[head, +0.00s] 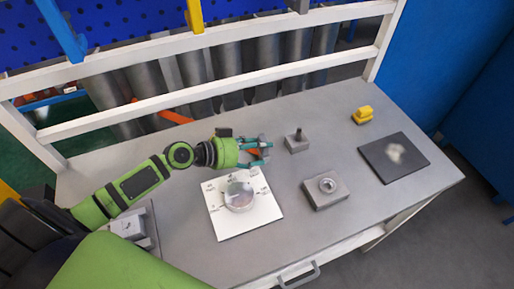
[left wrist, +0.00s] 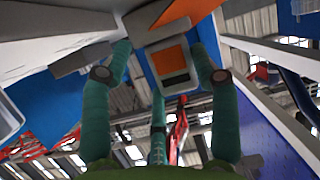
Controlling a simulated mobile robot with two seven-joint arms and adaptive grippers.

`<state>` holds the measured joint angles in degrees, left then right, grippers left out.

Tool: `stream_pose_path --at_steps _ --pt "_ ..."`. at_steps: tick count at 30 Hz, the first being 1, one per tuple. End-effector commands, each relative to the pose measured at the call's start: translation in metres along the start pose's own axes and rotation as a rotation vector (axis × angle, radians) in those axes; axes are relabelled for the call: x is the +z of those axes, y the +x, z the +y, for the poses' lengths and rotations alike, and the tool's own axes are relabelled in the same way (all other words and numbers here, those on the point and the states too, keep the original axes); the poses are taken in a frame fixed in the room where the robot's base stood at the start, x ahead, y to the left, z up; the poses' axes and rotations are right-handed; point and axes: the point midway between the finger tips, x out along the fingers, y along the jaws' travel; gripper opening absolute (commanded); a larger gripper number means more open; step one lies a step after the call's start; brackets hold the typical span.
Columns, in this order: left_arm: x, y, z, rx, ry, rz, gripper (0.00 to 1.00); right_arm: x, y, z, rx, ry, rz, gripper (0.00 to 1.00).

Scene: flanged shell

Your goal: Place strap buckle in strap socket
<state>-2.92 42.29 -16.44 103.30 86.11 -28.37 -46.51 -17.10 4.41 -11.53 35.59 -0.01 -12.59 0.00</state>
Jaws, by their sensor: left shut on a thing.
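My left gripper (head: 262,154) reaches in from the left, above the grey table, behind the white board. Its teal fingers are shut on an orange and grey piece, seemingly the strap buckle (head: 254,153). In the left wrist view the buckle (left wrist: 174,60) sits between the fingers of the left gripper (left wrist: 165,75), its grey frame hanging clear between them. I cannot tell for sure which fixture is the strap socket. A grey block with a recess (head: 132,226) stands at the table's left, partly hidden by my arm. My right gripper is out of view.
A white board with a round metal part (head: 239,195) lies front centre. A grey block with a ring (head: 327,187) and a block with an upright peg (head: 297,142) stand right of it. A yellow part (head: 362,115) and dark mat (head: 410,164) lie farther right. A white rail (head: 215,86) runs behind.

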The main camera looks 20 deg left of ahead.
Motion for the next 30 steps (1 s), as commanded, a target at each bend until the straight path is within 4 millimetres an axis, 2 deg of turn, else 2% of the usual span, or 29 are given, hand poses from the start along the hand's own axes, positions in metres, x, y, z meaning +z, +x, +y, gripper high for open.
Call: stream_pose_path --at_steps 8,9,10,19,23,25,30 --pt "0.003 0.001 -0.001 0.000 0.001 0.002 0.19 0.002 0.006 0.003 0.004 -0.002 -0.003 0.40" --pt "0.002 0.001 0.000 0.000 0.001 0.000 0.73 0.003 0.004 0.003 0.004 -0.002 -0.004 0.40" --pt "0.002 0.001 0.000 0.000 0.000 0.000 0.84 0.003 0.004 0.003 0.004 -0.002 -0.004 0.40" --pt "0.002 0.000 0.000 0.000 0.000 -0.002 0.84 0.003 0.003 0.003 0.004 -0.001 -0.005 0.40" --pt "-0.002 -0.002 0.000 0.000 0.000 -0.002 0.84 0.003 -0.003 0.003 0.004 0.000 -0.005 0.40" --pt "0.004 -0.009 -0.001 -0.001 0.001 -0.006 0.84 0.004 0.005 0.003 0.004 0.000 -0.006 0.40" --pt "0.006 -0.041 -0.001 -0.001 0.001 -0.007 0.84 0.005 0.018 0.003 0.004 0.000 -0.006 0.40"
